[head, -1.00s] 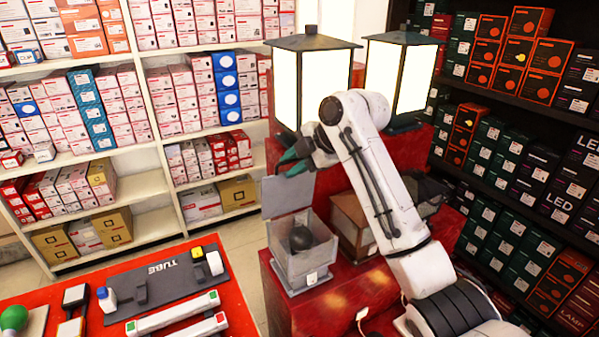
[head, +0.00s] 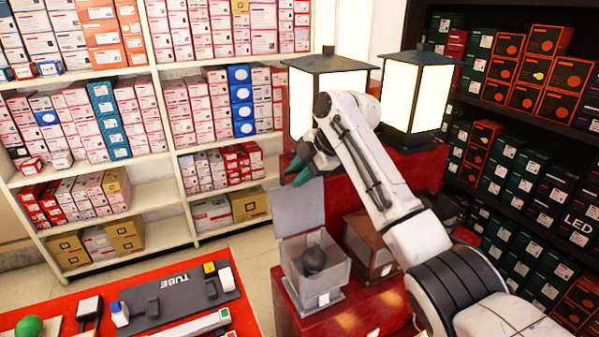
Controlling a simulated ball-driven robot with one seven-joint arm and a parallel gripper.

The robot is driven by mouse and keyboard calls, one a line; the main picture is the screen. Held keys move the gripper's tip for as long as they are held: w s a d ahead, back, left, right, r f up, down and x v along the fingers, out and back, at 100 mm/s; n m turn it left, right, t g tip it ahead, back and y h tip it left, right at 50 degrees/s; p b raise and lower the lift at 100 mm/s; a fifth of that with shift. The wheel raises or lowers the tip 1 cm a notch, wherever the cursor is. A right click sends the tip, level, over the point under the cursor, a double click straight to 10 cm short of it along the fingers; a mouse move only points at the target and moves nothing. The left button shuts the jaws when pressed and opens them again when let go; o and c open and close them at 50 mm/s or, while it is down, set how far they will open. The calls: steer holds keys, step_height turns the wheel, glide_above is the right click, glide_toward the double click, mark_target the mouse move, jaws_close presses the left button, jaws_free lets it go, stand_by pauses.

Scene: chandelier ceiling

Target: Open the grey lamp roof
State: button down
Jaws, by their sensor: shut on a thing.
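The grey lamp (head: 322,283) stands on the red stepped stand. Its box is open at the top, and a dark round bulb (head: 314,259) shows inside. The grey lamp roof (head: 297,210) is raised and stands roughly upright at the back left edge of the box. My gripper (head: 300,177), with dark green fingers, is at the roof's top edge and shut on it. The fingertips are partly hidden by my wrist, so the exact grip is hard to see.
A brown-roofed lamp (head: 367,240) stands close to the right of the grey lamp, partly behind my arm. Two lit lanterns (head: 418,90) stand behind. A red table (head: 70,322) with a tube board (head: 172,303) is at lower left. Stocked shelves line both sides.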

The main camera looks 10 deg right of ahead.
steer(key=shift+f, duration=0.45)
steer(key=c, duration=1.2)
jaws_free()
steer(key=shift+w, duration=0.1)
steer(key=shift+r, duration=0.2)
steer(key=shift+d+r, duration=0.1)
steer(key=shift+r, duration=0.15)
steer(key=b+v, duration=0.2)
steer(key=v, duration=0.8)
steer(key=shift+d, duration=0.1)
steer(key=shift+f, duration=0.1)
